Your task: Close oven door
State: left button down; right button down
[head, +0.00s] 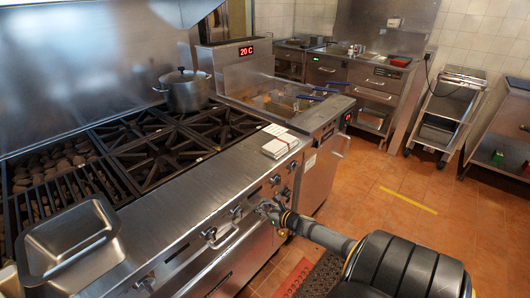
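The stainless range (200,190) runs along the left, with knobs along its front edge. Its oven door (232,262) is on the front face below the knobs, seen steeply from above. How far the door stands open, if at all, I cannot tell. A bar handle (222,238) lies along the top of the front. My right arm comes in from the lower right, and my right gripper (268,207) is at the range front, close to the handle's right end and the knobs. Its fingers are small and dark against the metal, so their opening and any contact are unclear. My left gripper is not in view.
A steel pan (72,243) sits at the front left of the range and a lidded pot (185,90) at the back. A white stack (280,143) lies on the right ledge beside the fryer (285,95).

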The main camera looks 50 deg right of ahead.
jog(key=v, duration=0.7)
jog(key=shift+s+f, duration=0.1)
dwell(0.4)
